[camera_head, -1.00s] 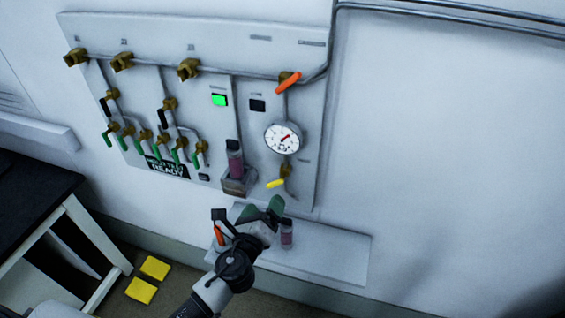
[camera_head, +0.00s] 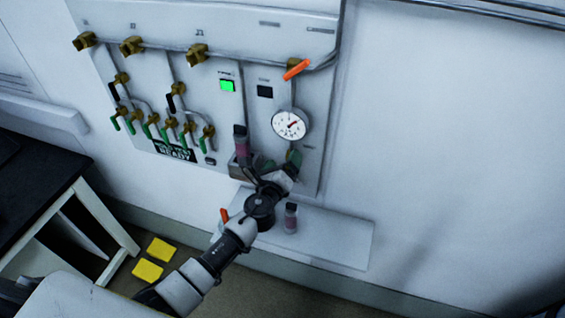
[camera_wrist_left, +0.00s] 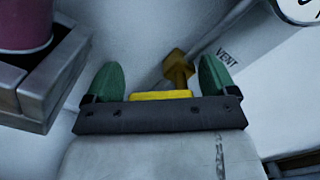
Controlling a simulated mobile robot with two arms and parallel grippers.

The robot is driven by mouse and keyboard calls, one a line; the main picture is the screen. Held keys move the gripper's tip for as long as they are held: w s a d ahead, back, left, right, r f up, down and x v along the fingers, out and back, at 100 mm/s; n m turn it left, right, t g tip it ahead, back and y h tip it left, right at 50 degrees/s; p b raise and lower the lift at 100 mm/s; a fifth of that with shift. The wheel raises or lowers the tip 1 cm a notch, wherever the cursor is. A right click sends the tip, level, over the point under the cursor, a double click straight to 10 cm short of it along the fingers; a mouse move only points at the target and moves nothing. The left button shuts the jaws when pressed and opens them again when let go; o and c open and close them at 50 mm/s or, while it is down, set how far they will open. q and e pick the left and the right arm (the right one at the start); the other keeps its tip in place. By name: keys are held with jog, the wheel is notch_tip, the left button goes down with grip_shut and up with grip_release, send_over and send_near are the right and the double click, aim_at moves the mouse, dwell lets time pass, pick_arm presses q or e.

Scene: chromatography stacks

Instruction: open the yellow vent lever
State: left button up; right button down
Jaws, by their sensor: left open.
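The yellow vent lever (camera_wrist_left: 161,95) shows in the left wrist view, between the two green fingertips of my left gripper (camera_wrist_left: 160,85). It sits on a brass valve (camera_wrist_left: 178,68) beside a panel marked VENT. The gripper is open; I cannot tell whether either finger touches the lever. In the head view my left gripper (camera_head: 277,167) is at the lower right of the wall panel, below the round gauge (camera_head: 289,124), and hides the yellow lever. My right gripper is not in view.
A pink-filled vial in a holder (camera_wrist_left: 52,75) stands close on the left of the gripper. Below is a shelf (camera_head: 335,240) with another vial (camera_head: 290,218) and an orange-red item (camera_head: 224,215). An orange lever (camera_head: 297,69) is above the gauge. Bare wall lies to the right.

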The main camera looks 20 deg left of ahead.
pick_arm(q)
jog(key=c, duration=0.9)
jog(key=shift+d+f+n+b, duration=0.2)
jog(key=shift+n+b, duration=0.7)
jog(key=shift+n, duration=0.75)
jog(key=shift+d+f+n+b, duration=0.2)
jog(key=shift+n+b, duration=0.7)
jog(key=shift+n, duration=0.7)
jog(key=shift+d+f+n+b, duration=0.1)
jog(key=shift+d+n+b, duration=0.2)
jog(key=shift+n+b, duration=1)
jog(key=shift+n+p, duration=0.35)
jog(key=shift+n, duration=0.1)
jog(key=o, duration=0.9)
jog(key=shift+s, duration=0.1)
